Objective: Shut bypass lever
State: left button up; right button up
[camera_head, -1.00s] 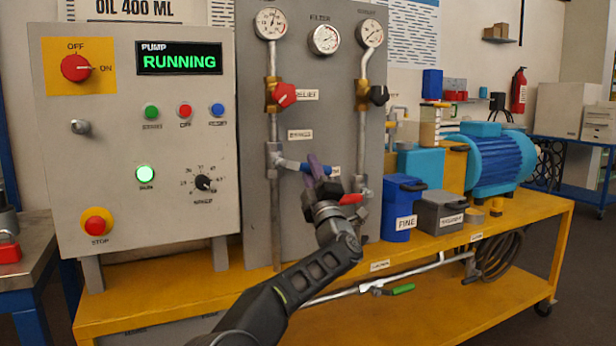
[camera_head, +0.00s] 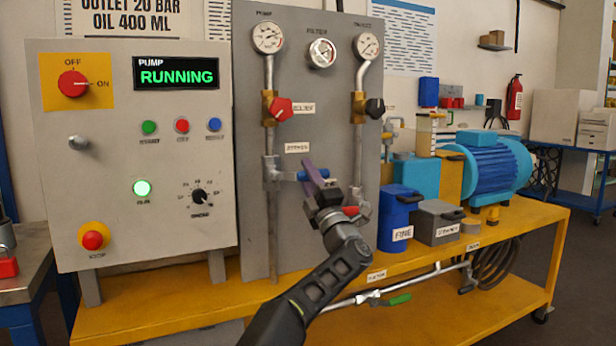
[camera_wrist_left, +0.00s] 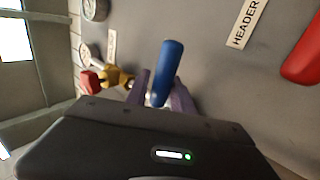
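The bypass lever (camera_head: 319,173) has a blue grip and a grey stem. It sticks out to the right, roughly level, from a valve on the left pipe, under a label. My left gripper (camera_head: 311,175) has purple fingers and is at the blue grip. In the left wrist view the blue lever (camera_wrist_left: 168,72) stands between the two fingers (camera_wrist_left: 160,88), with one finger on each side and little space around it. Whether the fingers press on it is unclear. My right gripper is out of view.
A red lever (camera_head: 350,211) is close to my left gripper, and a HEADER label (camera_wrist_left: 246,22) shows in the wrist view. Above are a red-handled valve (camera_head: 281,110) and a black-handled one (camera_head: 374,108). A blue canister (camera_head: 397,212) stands to the right on the yellow bench.

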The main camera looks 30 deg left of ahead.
pick_arm(q)
jog(key=o, duration=0.3)
jog(key=shift+f, duration=0.1)
jog(key=b+v, duration=0.1)
jog(key=v, duration=0.6)
jog(key=shift+s+d+f, duration=0.15)
jog(key=shift+s+d, duration=0.05)
jog(key=shift+d, duration=0.1)
jog(key=shift+f, duration=0.1)
